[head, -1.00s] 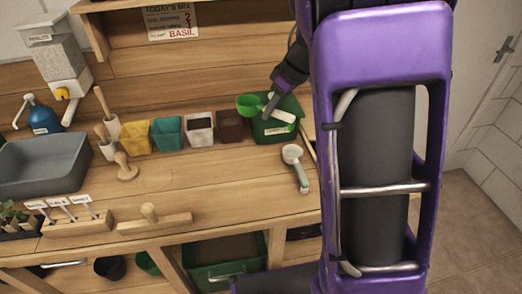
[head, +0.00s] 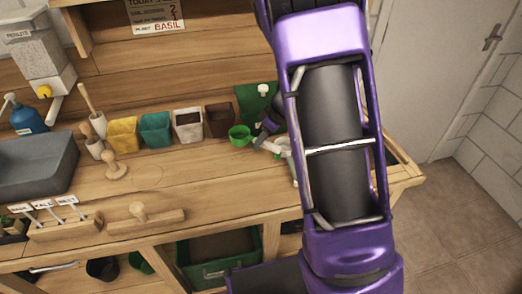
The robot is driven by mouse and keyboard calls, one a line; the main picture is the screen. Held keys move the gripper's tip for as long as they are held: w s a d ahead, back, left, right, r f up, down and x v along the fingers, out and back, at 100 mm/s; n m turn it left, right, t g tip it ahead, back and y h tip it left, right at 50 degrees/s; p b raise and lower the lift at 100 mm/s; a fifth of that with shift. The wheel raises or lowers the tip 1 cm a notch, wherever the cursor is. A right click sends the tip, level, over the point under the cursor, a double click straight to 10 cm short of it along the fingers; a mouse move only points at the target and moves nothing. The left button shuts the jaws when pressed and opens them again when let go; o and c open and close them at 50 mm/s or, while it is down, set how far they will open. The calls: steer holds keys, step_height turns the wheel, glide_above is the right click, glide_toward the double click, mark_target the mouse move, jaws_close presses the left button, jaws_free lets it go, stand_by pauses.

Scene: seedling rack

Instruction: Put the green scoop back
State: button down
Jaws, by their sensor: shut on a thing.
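The green scoop (head: 240,135) shows its round bowl in front of the brown pot, at the right part of the bench. My gripper (head: 266,136) is just right of the bowl, shut on the scoop; the handle is mostly hidden by the fingers and arm. I cannot tell whether the bowl touches the bench. A dark green bin (head: 252,103) stands behind my gripper, partly hidden by my arm, with a white item in it. A pale scoop (head: 284,149) lies on the bench close beside my gripper, partly covered.
A row of pots, yellow (head: 124,134), teal (head: 156,130), white (head: 188,126) and brown (head: 220,120), stands left of the bin. A wooden float (head: 146,219) lies near the front edge. The bench (head: 215,175) between is clear.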

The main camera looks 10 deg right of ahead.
steer(key=shift+f+b, duration=0.55)
steer(key=shift+f, duration=1.25)
steer(key=shift+f, duration=0.15)
steer(key=c, duration=0.7)
jaws_free()
steer(key=shift+r, duration=0.4)
steer(key=p+v, duration=0.2)
steer(key=v, duration=0.9)
steer(key=shift+s+d+r+p, duration=0.15)
steer(key=shift+s+r+p, duration=0.05)
steer(key=shift+r+p, duration=0.1)
steer(key=shift+w, duration=0.1)
